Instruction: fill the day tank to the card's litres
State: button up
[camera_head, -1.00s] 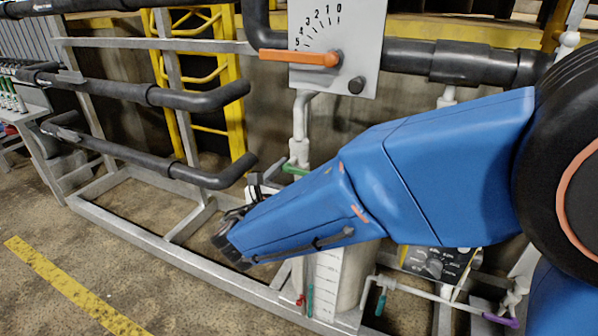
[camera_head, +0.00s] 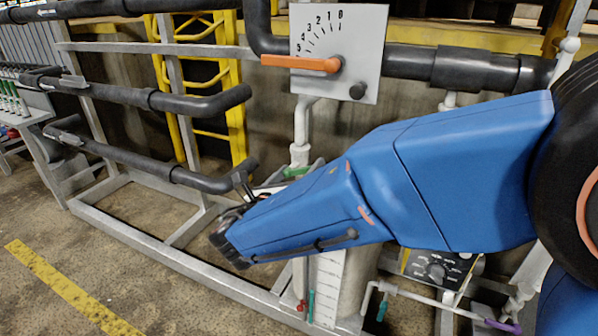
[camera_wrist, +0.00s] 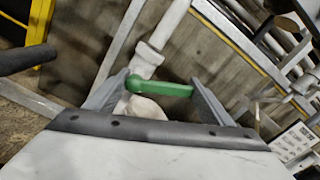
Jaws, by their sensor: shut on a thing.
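In the wrist view my gripper (camera_wrist: 159,80) has one finger on each side of a green valve handle (camera_wrist: 168,90) on a pale pipe, and it is shut on that handle. In the head view a little of the green handle (camera_head: 297,171) shows, and my blue arm hides most of the gripper. Below the arm stands a grey cylindrical tank (camera_head: 352,280) with a white graduated strip (camera_head: 327,288); its top is hidden. Above is a grey plate (camera_head: 362,50) with a 0 to 5 scale and an orange lever (camera_head: 300,63) lying level, pointing left.
Black pipes (camera_head: 190,104) jut out on the left before a yellow ladder (camera_head: 236,125). A dark control box with a knob (camera_head: 436,271) and a purple-handled valve (camera_head: 503,326) are at lower right. A grey floor frame (camera_head: 150,240) runs in front; the floor at lower left is clear.

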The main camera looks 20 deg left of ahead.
jog(key=o, duration=1.5)
jog(key=shift+o, duration=0.2)
jog(key=shift+s, duration=0.1)
jog(key=s+a, duration=0.1)
jog(key=s, duration=1.6)
jog(key=shift+a, duration=0.2)
jog(key=shift+s, duration=0.1)
